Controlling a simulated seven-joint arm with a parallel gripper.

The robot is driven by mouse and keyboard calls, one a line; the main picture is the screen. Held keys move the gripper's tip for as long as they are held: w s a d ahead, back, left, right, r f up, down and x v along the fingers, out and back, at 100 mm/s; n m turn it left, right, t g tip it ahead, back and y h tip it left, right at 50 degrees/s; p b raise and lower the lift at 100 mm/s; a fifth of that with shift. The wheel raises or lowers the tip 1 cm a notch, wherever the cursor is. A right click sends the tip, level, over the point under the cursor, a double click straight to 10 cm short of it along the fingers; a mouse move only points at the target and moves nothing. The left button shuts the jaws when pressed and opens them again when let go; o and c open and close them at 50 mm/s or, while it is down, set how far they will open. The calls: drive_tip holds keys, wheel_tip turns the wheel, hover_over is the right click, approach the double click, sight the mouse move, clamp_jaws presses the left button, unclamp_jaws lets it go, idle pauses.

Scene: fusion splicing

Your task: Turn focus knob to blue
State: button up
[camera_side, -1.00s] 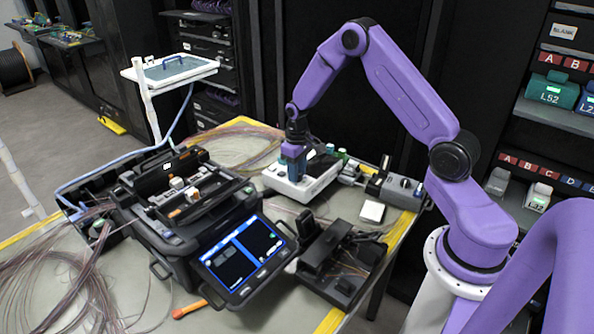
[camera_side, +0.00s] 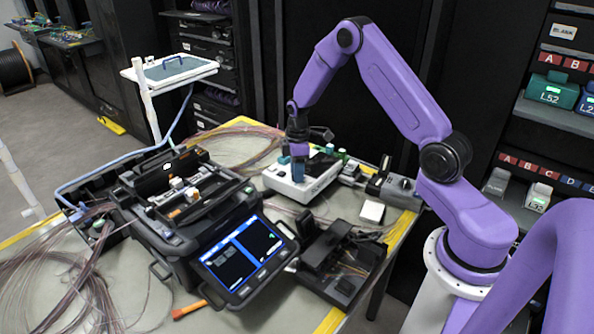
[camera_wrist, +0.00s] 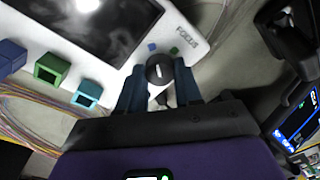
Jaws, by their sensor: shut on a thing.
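The focus knob (camera_wrist: 159,70) is a small black dial with a pale line on its top, at the edge of a white device (camera_wrist: 188,12) marked FOCUS. A blue mark (camera_wrist: 152,47) and a green mark (camera_wrist: 174,50) sit on the panel beyond the knob. My gripper (camera_wrist: 158,84) has its two blue fingers on either side of the knob, shut on it. In the side view my gripper (camera_side: 298,172) points down onto the white device (camera_side: 325,176), and the knob is hidden there. The pale line leans slightly; I cannot tell which mark it points to.
The device's dark screen (camera_wrist: 95,25) is beside the knob. Blue, green and teal square connectors (camera_wrist: 52,67) line its edge. The fusion splicer (camera_side: 190,205) with its lit screen (camera_side: 243,254) stands at left. Loose fibres (camera_side: 60,280) cover the table's left side.

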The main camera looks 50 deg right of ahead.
drive_tip(key=shift+n, duration=0.7)
drive_tip(key=o, duration=0.8)
drive_tip(key=shift+c, duration=0.2)
drive_tip(key=shift+r, duration=0.1)
wheel_tip(320, 180, up, 17)
drive_tip(key=d, duration=0.1)
drive_tip(key=shift+w+r, duration=0.15)
drive_tip(key=shift+w, duration=0.15)
